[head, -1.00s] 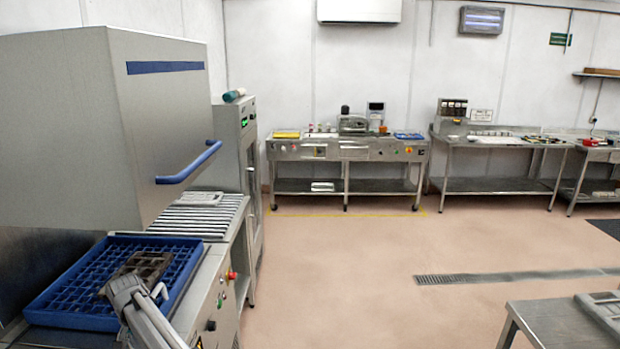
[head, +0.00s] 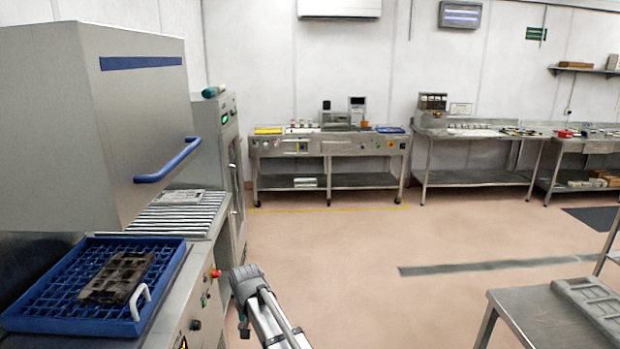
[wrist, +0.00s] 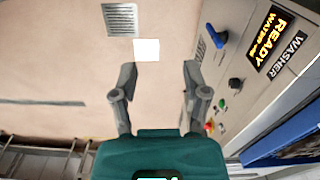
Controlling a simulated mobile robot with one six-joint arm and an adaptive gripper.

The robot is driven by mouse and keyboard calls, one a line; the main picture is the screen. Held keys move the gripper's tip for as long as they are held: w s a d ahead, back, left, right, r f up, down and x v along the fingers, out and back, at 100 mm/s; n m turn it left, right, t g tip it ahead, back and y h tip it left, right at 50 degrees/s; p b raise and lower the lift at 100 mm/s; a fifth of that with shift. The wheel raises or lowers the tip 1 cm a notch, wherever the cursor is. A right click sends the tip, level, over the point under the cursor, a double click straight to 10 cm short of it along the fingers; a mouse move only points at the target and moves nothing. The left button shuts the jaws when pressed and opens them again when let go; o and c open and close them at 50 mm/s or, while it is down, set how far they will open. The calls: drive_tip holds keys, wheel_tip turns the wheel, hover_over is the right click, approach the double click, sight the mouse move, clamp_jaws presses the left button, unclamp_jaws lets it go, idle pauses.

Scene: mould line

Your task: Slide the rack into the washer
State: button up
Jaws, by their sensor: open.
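The blue rack (head: 172,270) lies flat at the lower left of the head view, with a dark brown mould (head: 118,276) and a white handle (head: 140,301) on it. It is beside the grey washer hood (head: 90,150), which is raised and has a blue bar handle (head: 168,160). A blue edge (wrist: 280,143) shows at the lower right of the wrist view. My gripper (wrist: 159,72) is open and empty, pointing down beside the washer's front panel. In the head view my arm is right of the rack, apart from it.
The panel has a lit READY display (wrist: 270,38), a blue knob (wrist: 215,36) and coloured buttons. A slatted steel table (head: 172,216) lies beyond the hood. A steel table (head: 550,310) stands at the right front. The floor between is clear, with a drain (head: 495,266).

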drive_tip(key=s+d, duration=0.4)
drive_tip(key=d, duration=0.7)
drive_tip(key=s+d+m, duration=0.1)
drive_tip(key=s+d, duration=0.3)
drive_tip(key=d, duration=0.7)
drive_tip(key=s+d, duration=0.5)
drive_tip(key=d, duration=0.6)
drive_tip(key=shift+d, duration=0.2)
idle(0.3)
